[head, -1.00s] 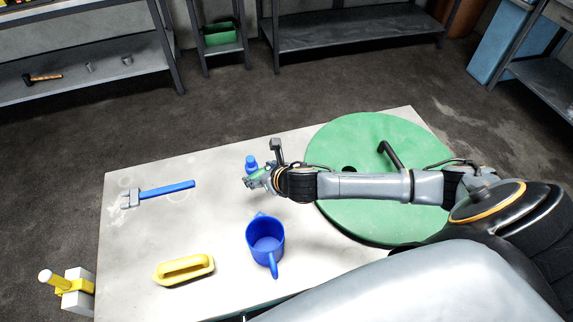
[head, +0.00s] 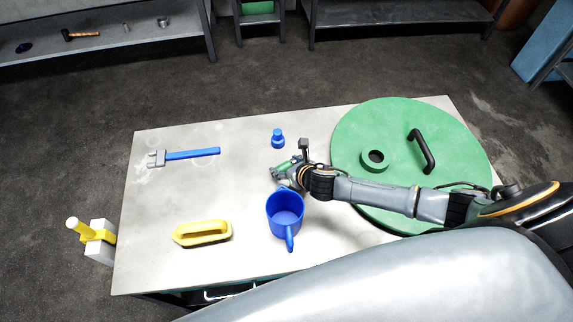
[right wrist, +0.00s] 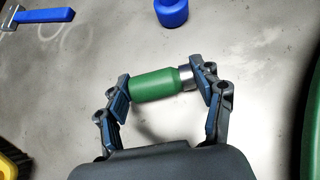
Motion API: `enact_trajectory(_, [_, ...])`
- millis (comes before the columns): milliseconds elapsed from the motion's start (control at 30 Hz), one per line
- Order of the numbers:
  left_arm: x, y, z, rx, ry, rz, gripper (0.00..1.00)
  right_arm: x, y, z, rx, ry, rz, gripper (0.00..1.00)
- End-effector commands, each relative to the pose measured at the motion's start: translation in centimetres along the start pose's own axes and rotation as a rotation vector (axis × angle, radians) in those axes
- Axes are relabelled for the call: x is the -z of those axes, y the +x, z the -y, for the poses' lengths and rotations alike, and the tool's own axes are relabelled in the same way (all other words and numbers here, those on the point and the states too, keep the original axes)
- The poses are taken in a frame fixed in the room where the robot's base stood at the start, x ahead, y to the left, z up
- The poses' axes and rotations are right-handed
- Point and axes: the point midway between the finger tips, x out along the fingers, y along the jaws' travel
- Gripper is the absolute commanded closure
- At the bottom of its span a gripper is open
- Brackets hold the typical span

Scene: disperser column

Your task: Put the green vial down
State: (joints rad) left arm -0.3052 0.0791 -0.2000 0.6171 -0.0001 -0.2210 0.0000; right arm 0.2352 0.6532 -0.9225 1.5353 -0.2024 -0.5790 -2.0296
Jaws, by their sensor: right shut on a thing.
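The green vial (right wrist: 155,85) has a grey metal end and lies sideways across the jaws of my right gripper (right wrist: 160,86) in the right wrist view. The gripper is shut on it, one finger at each end. In the head view my right gripper (head: 283,173) is over the table between the blue bottle and the blue mug, and only a bit of green shows in it. A shadow lies on the table beneath the vial; the exact gap cannot be told. My left gripper is not in view.
The grey table (head: 165,215) carries a blue-handled tool (head: 192,153), a small blue bottle (head: 278,138), a blue mug (head: 285,205), a yellow handled block (head: 202,233) and a large green disc (head: 455,150) with a black handle. The table's middle left is clear.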

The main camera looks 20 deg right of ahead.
Motion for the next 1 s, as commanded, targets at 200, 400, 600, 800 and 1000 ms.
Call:
enact_trajectory(200, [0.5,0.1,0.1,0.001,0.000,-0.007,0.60,0.1,0.1,0.0,0.000,0.000,0.000,0.10])
enact_trajectory(400, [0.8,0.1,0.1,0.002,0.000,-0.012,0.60,0.1,0.1,0.0,0.000,0.000,0.000,0.10])
enact_trajectory(600, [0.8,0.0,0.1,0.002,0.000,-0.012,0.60,-0.1,-0.4,0.1,0.000,-0.001,0.000,0.10])
enact_trajectory(800, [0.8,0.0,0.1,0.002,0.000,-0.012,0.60,0.0,-3.1,0.1,0.000,-0.002,-0.001,0.10])
enact_trajectory(1000, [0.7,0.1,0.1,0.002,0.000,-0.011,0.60,0.0,-6.0,0.1,0.000,-0.002,0.000,0.10])
